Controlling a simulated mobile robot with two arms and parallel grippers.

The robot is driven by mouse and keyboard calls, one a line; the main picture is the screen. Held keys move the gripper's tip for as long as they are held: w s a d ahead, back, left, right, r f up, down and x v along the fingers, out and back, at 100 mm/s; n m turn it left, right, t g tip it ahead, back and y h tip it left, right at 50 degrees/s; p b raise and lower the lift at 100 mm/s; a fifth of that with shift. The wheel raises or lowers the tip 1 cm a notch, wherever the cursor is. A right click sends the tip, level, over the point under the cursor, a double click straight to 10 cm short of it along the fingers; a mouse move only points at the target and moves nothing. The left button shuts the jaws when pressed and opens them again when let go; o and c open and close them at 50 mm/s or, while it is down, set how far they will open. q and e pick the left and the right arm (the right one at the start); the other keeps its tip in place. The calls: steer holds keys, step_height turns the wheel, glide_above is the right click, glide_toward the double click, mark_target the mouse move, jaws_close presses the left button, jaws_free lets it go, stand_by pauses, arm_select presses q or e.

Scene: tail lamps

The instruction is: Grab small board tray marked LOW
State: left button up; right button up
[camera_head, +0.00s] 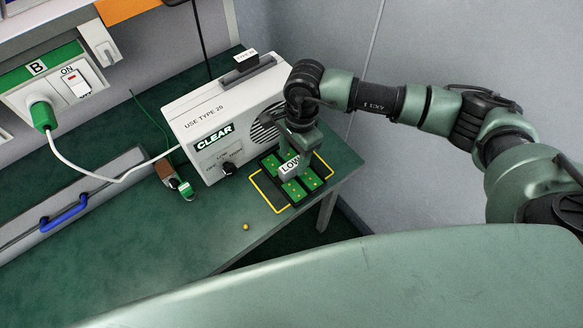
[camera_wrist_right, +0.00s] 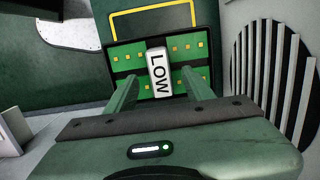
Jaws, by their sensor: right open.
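The small board tray (camera_head: 293,194) is black and holds several green boards with yellow squares. It lies on the green table inside a yellow outline. A white block marked LOW (camera_head: 289,166) stands up at its middle; it also shows in the right wrist view (camera_wrist_right: 160,72). My right gripper (camera_head: 293,158) is over the tray, pointing down. In the right wrist view its open fingers (camera_wrist_right: 159,84) are on either side of the LOW block, with gaps showing. My left gripper is not in view.
A white heater-like box marked CLEAR (camera_head: 222,115) stands close behind the tray, with a dark grille on its side. A brown and green connector (camera_head: 174,180) and a small yellow ball (camera_head: 246,227) are on the table. The table's front edge is near the tray.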

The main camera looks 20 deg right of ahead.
steer(key=shift+s+a+f, duration=0.1)
steer(key=shift+a+f, duration=0.1)
steer(key=shift+f, duration=0.95)
jaws_close()
steer(key=shift+r, duration=0.1)
stand_by(0.4)
